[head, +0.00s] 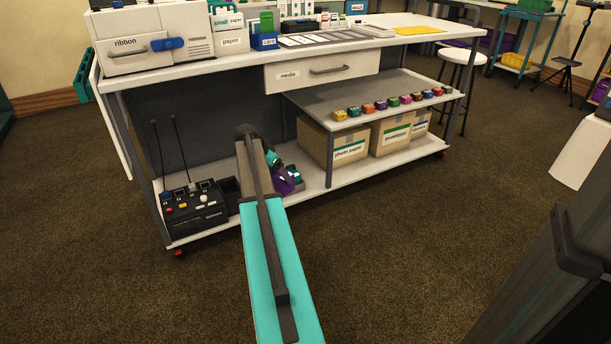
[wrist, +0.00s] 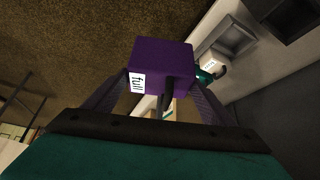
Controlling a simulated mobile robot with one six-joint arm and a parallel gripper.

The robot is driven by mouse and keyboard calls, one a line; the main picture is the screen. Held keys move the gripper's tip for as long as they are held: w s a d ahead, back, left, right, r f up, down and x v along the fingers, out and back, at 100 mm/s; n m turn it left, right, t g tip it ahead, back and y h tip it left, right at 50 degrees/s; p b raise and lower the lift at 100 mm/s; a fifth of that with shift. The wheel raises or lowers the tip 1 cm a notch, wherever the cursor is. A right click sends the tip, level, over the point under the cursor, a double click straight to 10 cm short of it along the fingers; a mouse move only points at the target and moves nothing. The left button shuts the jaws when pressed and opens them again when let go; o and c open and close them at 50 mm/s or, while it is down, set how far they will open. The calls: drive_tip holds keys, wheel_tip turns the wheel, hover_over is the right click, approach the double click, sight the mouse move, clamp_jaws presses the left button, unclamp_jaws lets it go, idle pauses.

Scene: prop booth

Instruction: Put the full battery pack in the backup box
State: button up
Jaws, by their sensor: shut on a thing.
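A purple battery pack (wrist: 160,62) with a white "full" label is between the two fingers of my gripper (wrist: 160,82) in the wrist view. My gripper is shut on it. In the head view the purple pack (head: 285,184) shows just right of my arm's end, over the cart's lower shelf; my arm hides part of this area. A teal piece with a white label (wrist: 209,67) lies behind the pack at its right in the wrist view. No box marked backup can be read; a small dark open box (head: 230,191) stands left of my arm on the lower shelf.
A black console (head: 193,207) with two antennas stands at the shelf's left end. Cardboard boxes (head: 334,145) stand on the shelf's right part. Several coloured blocks (head: 392,102) line the middle shelf above. The lower shelf (head: 318,183) has bare room right of the pack.

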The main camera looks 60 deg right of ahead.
drive_tip(key=w+a+r+n+t+b, duration=0.1)
drive_tip(key=w+a+r+n, duration=0.15)
drive_tip(key=w+a, duration=0.65)
drive_tip(key=w+a+r+n+t, duration=0.1)
drive_tip(key=w+a+r+n, duration=0.15)
drive_tip(key=w+a, duration=0.7)
drive_tip(key=w+a+r+n+t+b, duration=0.1)
drive_tip(key=w+a+r+n+t, duration=0.2)
drive_tip(key=a, duration=1.2)
drive_tip(key=a+r+n+y, duration=0.1)
drive_tip(key=a+n, duration=0.3)
drive_tip(key=a, duration=0.7)
drive_tip(key=a+r+n+t+y, duration=0.1)
drive_tip(key=a+r+n+y, duration=0.1)
drive_tip(key=a, duration=1)
drive_tip(key=s+a+r+n+t+y, duration=0.1)
drive_tip(key=a+r+n+y, duration=0.1)
drive_tip(key=a+n, duration=0.5)
drive_tip(key=shift+a+r+y+b, duration=0.3)
drive_tip(key=shift+a+y, duration=0.2)
drive_tip(key=shift+a, duration=2.05)
drive_tip(key=shift+s+f, duration=0.1)
drive_tip(key=shift+s, duration=0.1)
